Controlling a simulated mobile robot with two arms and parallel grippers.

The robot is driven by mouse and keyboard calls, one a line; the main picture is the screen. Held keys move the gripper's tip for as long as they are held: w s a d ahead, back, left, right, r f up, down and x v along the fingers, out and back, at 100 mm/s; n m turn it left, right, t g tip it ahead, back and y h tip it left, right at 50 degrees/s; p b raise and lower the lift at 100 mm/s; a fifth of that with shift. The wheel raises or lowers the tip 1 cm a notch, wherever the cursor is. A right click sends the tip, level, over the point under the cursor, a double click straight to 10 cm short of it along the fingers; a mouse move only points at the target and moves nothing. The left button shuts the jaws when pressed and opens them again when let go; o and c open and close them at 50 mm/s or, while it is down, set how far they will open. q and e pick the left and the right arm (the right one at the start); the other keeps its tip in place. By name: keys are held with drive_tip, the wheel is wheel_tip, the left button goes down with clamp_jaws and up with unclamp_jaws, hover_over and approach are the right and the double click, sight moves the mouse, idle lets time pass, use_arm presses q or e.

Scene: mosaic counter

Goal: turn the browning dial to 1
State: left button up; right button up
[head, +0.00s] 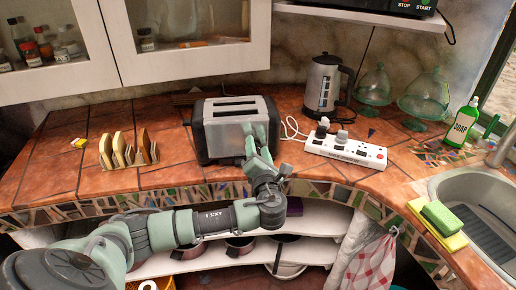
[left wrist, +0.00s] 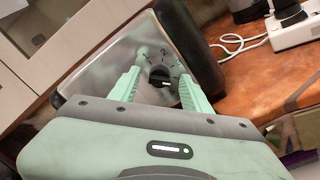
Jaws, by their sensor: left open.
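The silver and black toaster (head: 235,110) stands on the tiled counter with two slots on top. In the left wrist view its metal end face (left wrist: 112,72) carries the black round browning dial (left wrist: 159,76) with small marks around it. A light line shows on the dial, but I cannot read its setting with certainty. My left gripper (head: 257,134) is at the toaster's front. It is open, with its green fingers on either side of the dial; I cannot tell whether they touch it. In the head view the gripper hides the dial. My right gripper is not in view.
A white power strip (head: 345,150) with plugs lies right of the toaster, with a kettle (head: 325,85) behind it. A toast rack (head: 128,152) with bread stands to the left. Cabinets (head: 190,45) hang above. A sink (head: 475,205) is at the right.

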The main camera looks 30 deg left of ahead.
use_arm(q)
clamp_jaws()
